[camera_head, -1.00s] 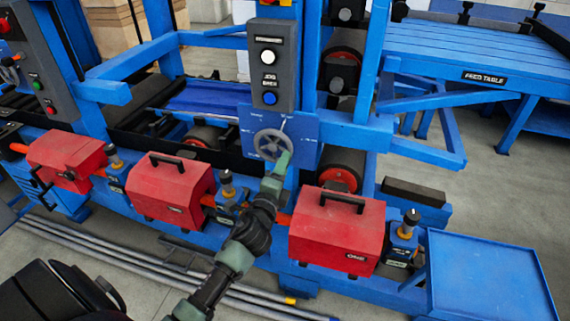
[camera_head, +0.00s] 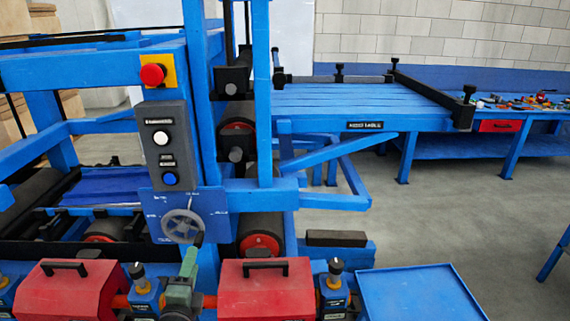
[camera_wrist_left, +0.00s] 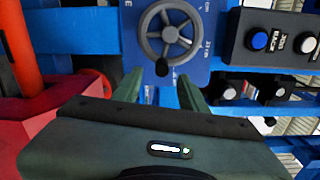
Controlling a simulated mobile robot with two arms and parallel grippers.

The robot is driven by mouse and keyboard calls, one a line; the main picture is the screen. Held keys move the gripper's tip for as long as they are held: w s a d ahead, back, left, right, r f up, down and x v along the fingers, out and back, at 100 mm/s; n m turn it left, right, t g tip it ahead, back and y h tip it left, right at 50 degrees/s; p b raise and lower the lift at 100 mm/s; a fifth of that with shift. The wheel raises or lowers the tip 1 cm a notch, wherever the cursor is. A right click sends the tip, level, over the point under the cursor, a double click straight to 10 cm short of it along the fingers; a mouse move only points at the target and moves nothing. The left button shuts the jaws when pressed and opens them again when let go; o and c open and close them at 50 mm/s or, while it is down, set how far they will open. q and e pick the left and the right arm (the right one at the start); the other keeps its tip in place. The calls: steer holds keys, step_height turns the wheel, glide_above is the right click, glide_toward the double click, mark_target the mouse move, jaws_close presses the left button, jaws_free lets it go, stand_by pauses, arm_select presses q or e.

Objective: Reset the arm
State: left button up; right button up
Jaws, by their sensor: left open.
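My left gripper (camera_head: 197,241) comes up from the bottom of the head view, just below a grey handwheel (camera_head: 182,226) on a blue scale plate. In the left wrist view its two green fingers (camera_wrist_left: 160,88) stand apart with a gap between them. The handwheel (camera_wrist_left: 169,34) is ahead of them in that view, and its dark knob (camera_wrist_left: 162,68) shows near the gap. I see nothing held; whether a fingertip touches the wheel is unclear. My right gripper is not in view.
A control box (camera_head: 166,145) with white and blue buttons hangs above the wheel, a red stop button (camera_head: 153,75) above it. Red covers (camera_head: 266,288) flank the arm. A blue tray (camera_head: 420,295) is at lower right, a slatted blue table (camera_head: 350,103) behind. Floor between is clear.

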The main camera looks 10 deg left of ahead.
arm_select(q)
steer(key=s+d+f+n+g, duration=0.2)
steer(key=s+f+n+g, duration=0.5)
steer(key=s+f+n, duration=0.35)
steer(key=s+d+f+n+g+h, duration=0.25)
steer(key=s+d, duration=0.25)
steer(key=s, duration=0.4)
steer(key=s+d+f+n+g+h, duration=0.2)
steer(key=s+d+g, duration=0.25)
steer(key=s, duration=0.45)
step_height(320, 180, down, 28)
steer(key=s+g, duration=0.1)
steer(key=s+a+f+g+b, duration=0.1)
steer(key=s+a+f, duration=0.2)
steer(key=s+f, duration=1.2)
steer(key=shift+s+m, duration=0.3)
steer(key=shift+s, duration=0.3)
steer(key=shift+s+f, duration=0.15)
steer(key=shift+c, duration=0.6)
steer(key=shift+a, duration=0.1)
